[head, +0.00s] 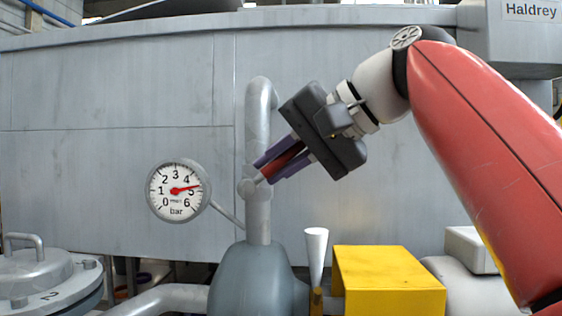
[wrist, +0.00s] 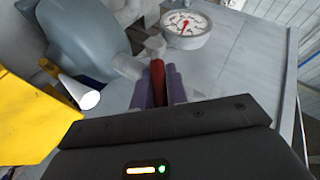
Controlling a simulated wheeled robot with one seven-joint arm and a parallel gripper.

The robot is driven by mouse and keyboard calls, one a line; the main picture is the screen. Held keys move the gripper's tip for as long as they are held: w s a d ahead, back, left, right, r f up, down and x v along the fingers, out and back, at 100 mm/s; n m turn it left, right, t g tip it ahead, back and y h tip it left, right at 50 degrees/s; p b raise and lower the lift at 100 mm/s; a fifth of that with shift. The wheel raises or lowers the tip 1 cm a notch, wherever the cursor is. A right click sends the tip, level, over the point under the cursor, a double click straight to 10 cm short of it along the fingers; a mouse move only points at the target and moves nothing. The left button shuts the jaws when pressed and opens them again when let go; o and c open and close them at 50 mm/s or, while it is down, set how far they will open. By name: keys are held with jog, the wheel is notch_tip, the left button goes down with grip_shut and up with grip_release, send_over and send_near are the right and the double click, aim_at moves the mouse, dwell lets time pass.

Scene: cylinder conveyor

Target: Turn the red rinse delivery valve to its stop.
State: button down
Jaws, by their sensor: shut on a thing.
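The red valve handle (head: 283,161) sticks out up and to the right from a grey valve body (head: 249,186) on a vertical grey pipe (head: 260,120). My gripper (head: 280,164) is shut on the handle, with one purple finger on each side of it. In the wrist view the red handle (wrist: 157,85) lies between the purple fingers (wrist: 158,88), pointing towards the valve body (wrist: 155,45). The part of the handle nearest my palm is hidden. A round gauge (head: 178,190) left of the pipe has its needle close to 5 bar.
A yellow box (head: 388,280) stands at lower right, with a white cone (head: 316,250) beside it. A grey rounded housing (head: 255,278) sits under the pipe. A lidded vessel (head: 40,278) is at lower left. A large grey panel (head: 110,90) fills the background.

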jog(key=shift+a+r+h, duration=0.2)
jog(key=shift+h, duration=0.4)
jog(key=c, duration=1.4)
grip_release()
jog(key=shift+s+d+r, duration=0.1)
jog(key=shift+d+r, duration=0.05)
jog(key=shift+r, duration=0.05)
jog(key=s+d, duration=0.2)
jog(key=d, duration=0.1)
jog(key=s+d, duration=0.2)
jog(key=d, duration=0.2)
jog(key=s+d, duration=0.2)
jog(key=d, duration=0.2)
jog(key=shift+s+r+b, duration=0.15)
jog(key=shift+b, duration=0.25)
